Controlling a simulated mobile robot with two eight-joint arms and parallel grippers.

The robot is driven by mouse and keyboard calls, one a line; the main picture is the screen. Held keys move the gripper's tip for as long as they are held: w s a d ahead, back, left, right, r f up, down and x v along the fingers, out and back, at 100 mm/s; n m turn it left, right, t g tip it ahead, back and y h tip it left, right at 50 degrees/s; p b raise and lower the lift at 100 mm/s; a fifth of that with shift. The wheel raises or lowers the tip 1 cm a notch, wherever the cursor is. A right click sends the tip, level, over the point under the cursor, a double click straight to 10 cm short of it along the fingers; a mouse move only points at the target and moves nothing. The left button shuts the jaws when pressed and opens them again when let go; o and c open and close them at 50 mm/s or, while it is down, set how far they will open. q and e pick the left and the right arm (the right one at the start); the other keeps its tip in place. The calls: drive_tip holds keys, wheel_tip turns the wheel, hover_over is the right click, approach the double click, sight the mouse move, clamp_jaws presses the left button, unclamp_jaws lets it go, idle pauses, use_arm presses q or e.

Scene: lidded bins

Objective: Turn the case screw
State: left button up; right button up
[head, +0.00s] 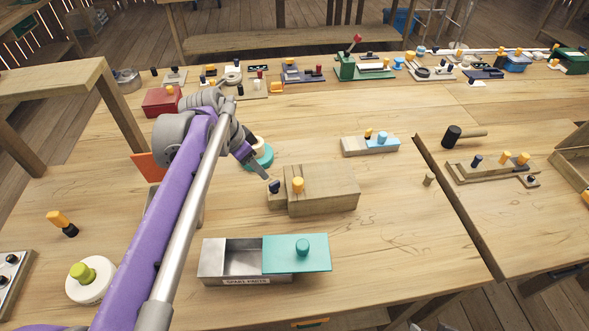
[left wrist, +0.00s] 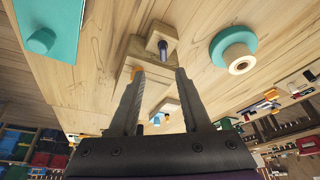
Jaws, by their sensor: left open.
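The wooden case (head: 330,192) lies mid-table, with an orange knob (head: 298,185) on its top. A dark screw (head: 275,186) stands upright on a small step at the case's left end. In the left wrist view, the screw (left wrist: 163,47) shows just beyond my fingertips, on the pale wood of the case (left wrist: 142,48). My left gripper (head: 262,175) is above and beside the screw at its upper left; in the left wrist view, the gripper (left wrist: 160,72) has its two fingers spread with nothing between the tips. My right gripper is out of view.
A metal box (head: 212,260) with a teal lid (head: 296,254) slid half aside stands in front of the case. A round teal piece (head: 262,160) is behind my gripper. A mallet (head: 455,136) and a small block with knobs (head: 370,147) lie to the right.

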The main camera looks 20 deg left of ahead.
sight(274, 183)
use_arm(q)
drive_tip(key=x, duration=0.7)
drive_tip(key=w+b+x, duration=0.1)
drive_tip(key=x, duration=0.2)
drive_tip(key=shift+f, duration=0.15)
clamp_jaws()
